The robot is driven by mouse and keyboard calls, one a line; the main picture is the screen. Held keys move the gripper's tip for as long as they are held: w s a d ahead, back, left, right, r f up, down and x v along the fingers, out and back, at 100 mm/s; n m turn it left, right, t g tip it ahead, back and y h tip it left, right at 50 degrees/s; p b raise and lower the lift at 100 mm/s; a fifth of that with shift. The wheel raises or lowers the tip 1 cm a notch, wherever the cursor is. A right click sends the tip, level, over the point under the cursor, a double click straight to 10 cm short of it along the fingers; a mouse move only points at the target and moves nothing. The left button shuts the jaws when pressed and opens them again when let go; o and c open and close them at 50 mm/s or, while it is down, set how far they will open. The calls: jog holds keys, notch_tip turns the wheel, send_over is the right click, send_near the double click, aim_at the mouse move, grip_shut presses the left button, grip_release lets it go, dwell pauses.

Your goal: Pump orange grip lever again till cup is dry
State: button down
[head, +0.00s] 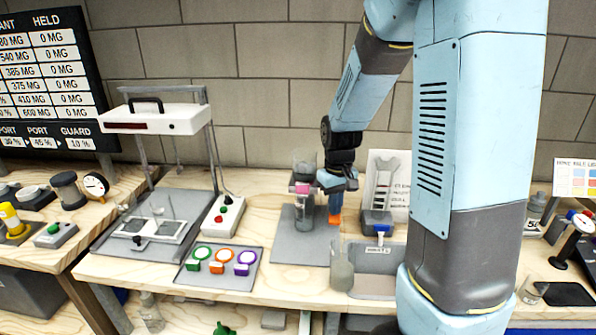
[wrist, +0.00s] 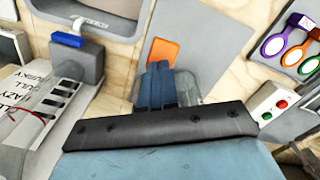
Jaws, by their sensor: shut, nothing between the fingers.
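The orange grip lever (head: 335,212) shows just below my gripper (head: 338,188), beside a clear vessel (head: 304,220) on a grey base plate (head: 285,252). A clear cup (head: 304,160) sits above that vessel; whether it holds liquid I cannot tell. In the wrist view, the orange lever (wrist: 164,53) lies just past the shut fingertips of my gripper (wrist: 160,66). The fingers are together with nothing between them. Whether they touch the lever I cannot tell. The vessel is partly hidden behind the fingers in the wrist view.
A mat with green, orange and purple ringed tools (head: 218,268) lies to the left. A control box (head: 222,216) with red and green buttons stands behind it. A clear beaker (head: 342,268) and a grey tray (head: 375,284) are at the right front. A blue-topped holder (head: 378,222) stands behind.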

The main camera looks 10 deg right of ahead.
jog(key=shift+r, duration=2.4)
jog(key=shift+f, duration=3.2)
jog(key=shift+r, duration=3.2)
jog(key=shift+f, duration=3.2)
jog(key=shift+r, duration=3.2)
